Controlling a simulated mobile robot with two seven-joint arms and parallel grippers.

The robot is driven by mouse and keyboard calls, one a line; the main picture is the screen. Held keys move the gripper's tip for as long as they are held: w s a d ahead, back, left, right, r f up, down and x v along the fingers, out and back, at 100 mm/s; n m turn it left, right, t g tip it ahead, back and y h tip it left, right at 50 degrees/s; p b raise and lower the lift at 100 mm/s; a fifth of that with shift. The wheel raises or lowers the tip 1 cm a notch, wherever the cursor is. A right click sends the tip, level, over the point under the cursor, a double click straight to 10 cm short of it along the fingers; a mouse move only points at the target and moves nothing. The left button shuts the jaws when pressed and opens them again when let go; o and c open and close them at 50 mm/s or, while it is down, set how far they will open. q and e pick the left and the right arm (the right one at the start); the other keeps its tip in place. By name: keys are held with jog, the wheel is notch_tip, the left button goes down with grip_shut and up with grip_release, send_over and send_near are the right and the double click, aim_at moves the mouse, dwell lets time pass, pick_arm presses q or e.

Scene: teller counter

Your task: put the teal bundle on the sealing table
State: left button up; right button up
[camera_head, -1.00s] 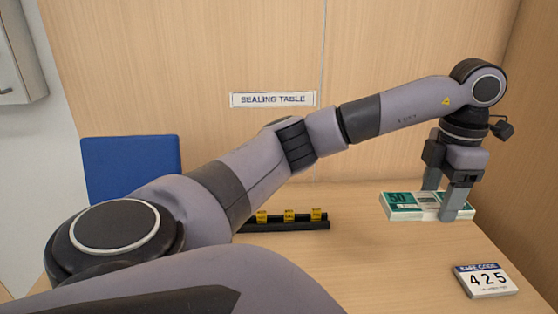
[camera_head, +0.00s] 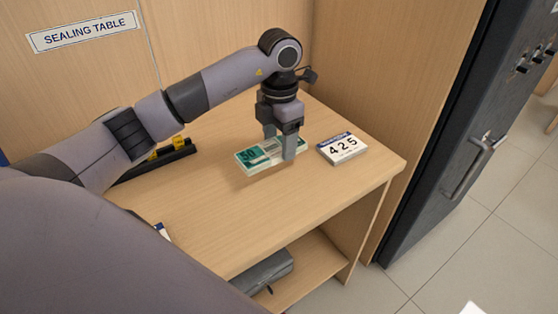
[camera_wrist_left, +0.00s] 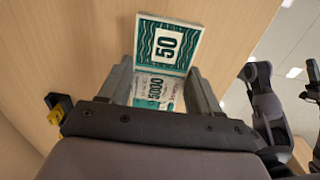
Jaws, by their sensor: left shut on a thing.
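The teal bundle (camera_head: 254,158) is a flat stack of banknotes with a pale band. My left gripper (camera_head: 280,150) points down and is shut on the teal bundle, one finger on each side. The bundle lies level over the wooden sealing table (camera_head: 215,205), with a shadow just beneath it. I cannot tell for sure whether it touches the top. In the left wrist view the bundle (camera_wrist_left: 167,46) shows "50" and a band marked "5000" between the fingers.
The "SEALING TABLE" sign (camera_head: 85,31) is on the back panel. A dark safe door (camera_head: 455,150) stands right. The table's front middle is clear.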

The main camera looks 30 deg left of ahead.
aim_at(280, 171)
pick_arm(q)
jog(key=shift+f, duration=2.9)
jog(key=shift+f, duration=0.1)
jog(key=o, duration=1.1)
notch_tip(280, 171, up, 12)
jog(key=shift+r, duration=0.1)
jog(key=shift+d, duration=0.1)
